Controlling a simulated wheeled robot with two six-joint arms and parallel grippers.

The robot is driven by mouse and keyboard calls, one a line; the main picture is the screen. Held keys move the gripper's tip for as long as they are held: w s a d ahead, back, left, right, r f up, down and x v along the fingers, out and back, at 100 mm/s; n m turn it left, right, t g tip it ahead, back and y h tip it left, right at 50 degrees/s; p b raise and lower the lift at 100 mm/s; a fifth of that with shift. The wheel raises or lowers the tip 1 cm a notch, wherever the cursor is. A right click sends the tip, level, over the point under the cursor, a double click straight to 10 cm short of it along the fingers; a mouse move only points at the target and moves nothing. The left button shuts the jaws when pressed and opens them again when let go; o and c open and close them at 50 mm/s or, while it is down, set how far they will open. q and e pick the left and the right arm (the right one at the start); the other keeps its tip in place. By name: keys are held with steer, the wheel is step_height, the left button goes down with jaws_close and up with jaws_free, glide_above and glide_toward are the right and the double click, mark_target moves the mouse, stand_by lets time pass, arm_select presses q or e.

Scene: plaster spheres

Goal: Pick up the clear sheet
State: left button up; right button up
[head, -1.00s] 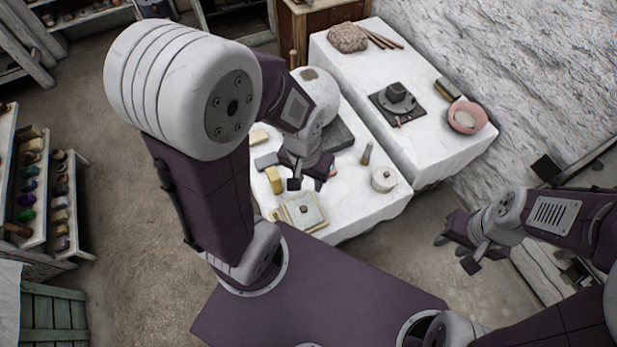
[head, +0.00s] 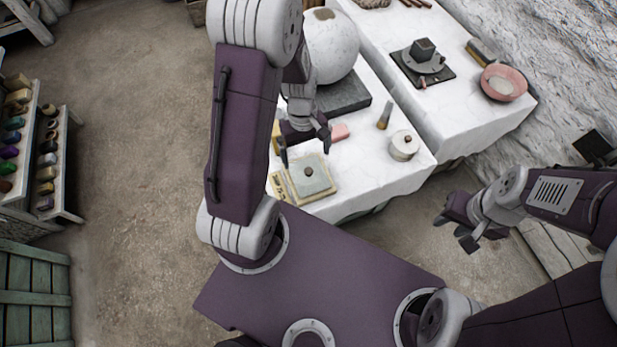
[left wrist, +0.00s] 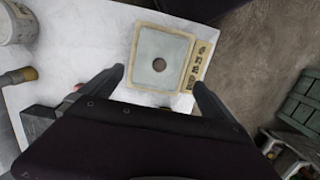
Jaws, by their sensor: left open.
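The clear sheet (head: 318,186) is a pale, greenish square pane with a brown round knob in its middle. It lies flat on a beige printed sheet (head: 278,185) at the near edge of the white table. In the left wrist view the clear sheet (left wrist: 150,45) shows whole, ahead of my fingers. My left gripper (head: 304,150) is open and empty, pointing down just behind the sheet in the head view. Its fingers (left wrist: 158,79) stand apart on either side of the sheet's edge in the picture. My right gripper (head: 454,232) is open and empty, off the table at right.
A pink block (head: 340,132) lies close to my left gripper. A white lidded pot (head: 404,147) and a brush (head: 385,115) stand right of it. A large plaster sphere (head: 332,47) sits on a dark slab (head: 345,97) behind. Shelves (head: 40,165) stand at left.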

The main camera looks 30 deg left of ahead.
mark_target(309, 170)
arm_select(q)
steer(key=f+b, duration=0.1)
steer(key=f, duration=0.2)
steer(key=shift+s+d+f, duration=0.1)
steer(key=shift+d+f, duration=0.1)
steer(key=f+b, duration=0.1)
steer(key=f, duration=0.2)
steer(key=f+b, duration=0.1)
steer(key=f, duration=0.1)
steer(key=shift+s+d+b, duration=0.25)
steer(key=shift+d+b, duration=0.05)
steer(key=shift+d, duration=0.1)
steer(key=c, duration=1.1)
steer(key=shift+o, duration=0.2)
steer(key=shift+r, duration=0.1)
